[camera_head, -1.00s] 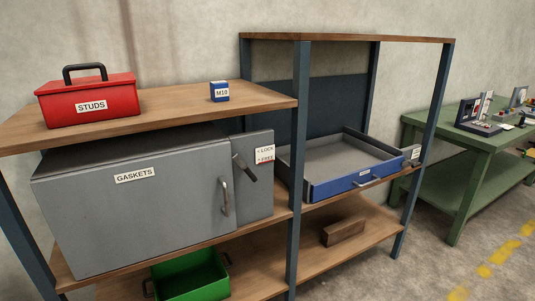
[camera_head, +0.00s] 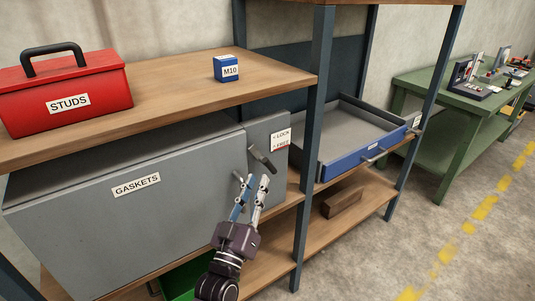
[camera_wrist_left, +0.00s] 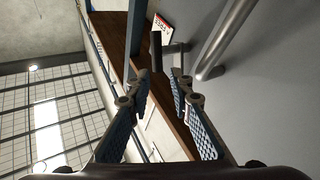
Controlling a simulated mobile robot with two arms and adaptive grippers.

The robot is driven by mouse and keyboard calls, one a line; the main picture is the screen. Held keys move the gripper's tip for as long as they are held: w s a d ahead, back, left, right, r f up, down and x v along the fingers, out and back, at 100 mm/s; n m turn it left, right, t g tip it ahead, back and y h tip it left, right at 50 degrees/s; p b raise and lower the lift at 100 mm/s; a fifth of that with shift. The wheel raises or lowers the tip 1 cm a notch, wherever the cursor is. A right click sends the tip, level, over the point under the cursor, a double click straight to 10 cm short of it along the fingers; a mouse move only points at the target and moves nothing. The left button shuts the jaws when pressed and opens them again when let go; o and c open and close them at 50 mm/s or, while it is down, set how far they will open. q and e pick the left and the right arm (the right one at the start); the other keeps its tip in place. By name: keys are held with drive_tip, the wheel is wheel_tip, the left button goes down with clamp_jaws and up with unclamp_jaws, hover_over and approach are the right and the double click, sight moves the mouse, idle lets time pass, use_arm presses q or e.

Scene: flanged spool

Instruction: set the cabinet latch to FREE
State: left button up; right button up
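The grey cabinet (camera_head: 85,215), labelled GASKETS, has a latch lever (camera_head: 263,160) with a dark grip on its narrow right panel. The lever slants down to the right, its end below the LOCK/FREE label (camera_head: 281,140). My left gripper (camera_head: 254,181) is open and empty, just below the lever and apart from it. It hides the cabinet's door handle in the head view. In the left wrist view, the lever (camera_wrist_left: 156,50) shows ahead, just beyond the open fingers (camera_wrist_left: 156,84), with the label (camera_wrist_left: 162,24) behind it and the door handle (camera_wrist_left: 225,40) to the right. My right gripper is not in view.
A red STUDS box (camera_head: 66,95) and a blue M10 box (camera_head: 227,68) stand on the wooden top shelf. A blue shelf post (camera_head: 318,100) rises right of the cabinet. A green bin (camera_head: 180,280) is below.

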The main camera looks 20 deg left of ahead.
sight(265, 164)
use_arm(q)
drive_tip(key=shift+w+d+r, duration=0.1)
drive_tip(key=shift+w+r, duration=0.2)
drive_tip(key=shift+r, duration=0.1)
drive_tip(key=p+x, duration=0.1)
drive_tip(key=x, duration=0.5)
drive_tip(key=shift+f, duration=0.1)
drive_tip(key=shift+w+d+p, duration=0.1)
drive_tip(key=shift+w+p, duration=0.2)
drive_tip(key=shift+w, duration=0.1)
clamp_jaws()
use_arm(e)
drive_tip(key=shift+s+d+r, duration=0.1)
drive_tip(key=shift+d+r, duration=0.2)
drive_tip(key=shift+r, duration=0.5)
